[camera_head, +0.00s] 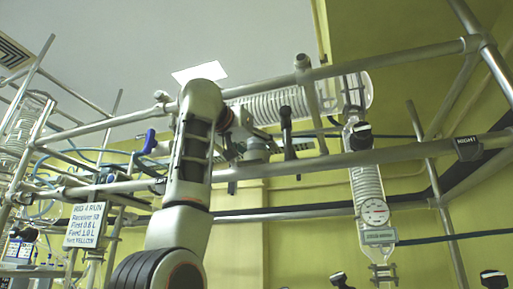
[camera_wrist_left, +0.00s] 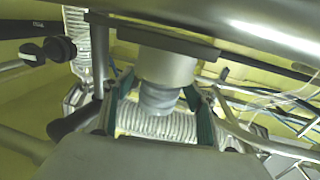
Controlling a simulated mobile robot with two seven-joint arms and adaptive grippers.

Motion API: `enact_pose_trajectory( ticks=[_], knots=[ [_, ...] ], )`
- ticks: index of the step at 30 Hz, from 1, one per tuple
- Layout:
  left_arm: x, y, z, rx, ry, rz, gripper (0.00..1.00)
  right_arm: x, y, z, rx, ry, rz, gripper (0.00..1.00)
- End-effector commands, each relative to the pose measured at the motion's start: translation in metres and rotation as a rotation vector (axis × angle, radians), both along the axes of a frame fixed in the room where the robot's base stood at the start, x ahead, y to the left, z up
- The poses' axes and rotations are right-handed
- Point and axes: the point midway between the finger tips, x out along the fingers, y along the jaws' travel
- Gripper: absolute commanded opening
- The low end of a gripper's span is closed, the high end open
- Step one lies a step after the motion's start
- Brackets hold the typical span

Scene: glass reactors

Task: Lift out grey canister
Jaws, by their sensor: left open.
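The grey canister (camera_wrist_left: 166,68) shows in the upper middle of the left wrist view, with a wide grey body and a narrower translucent grey end. In the head view a small grey cylinder (camera_head: 257,149) beside my gripper looks like the same canister. My left gripper (camera_wrist_left: 158,99) is open, its green-padded fingers on either side of the canister's narrower end. A gap shows at each finger. In the head view my left gripper (camera_head: 236,142) is partly hidden by my wrist and the rails. My right gripper is not in view.
A glass coil condenser (camera_head: 270,103) lies behind, and a glass column with a dial (camera_head: 374,212) hangs at right. A blue-handled valve (camera_head: 149,141) and a sign (camera_head: 85,225) are at left.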

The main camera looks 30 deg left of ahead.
Motion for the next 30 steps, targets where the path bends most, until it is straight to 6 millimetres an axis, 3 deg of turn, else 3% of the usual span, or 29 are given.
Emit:
enact_pose_trajectory(
  ticks=[3,8,20,30],
  knots=[
    [0.0,0.0,-0.001,0.0,0.001,0.0,0.54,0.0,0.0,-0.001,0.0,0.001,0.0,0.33],
    [0.0,0.0,-0.001,0.0,0.001,0.0,0.13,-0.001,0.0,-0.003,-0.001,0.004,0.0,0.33],
    [0.0,0.0,0.002,0.0,0.0,0.0,0.13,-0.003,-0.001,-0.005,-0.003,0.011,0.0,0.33],
    [-0.001,0.001,0.036,-0.002,0.001,0.0,0.13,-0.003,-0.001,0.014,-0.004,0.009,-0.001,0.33]
  ],
)
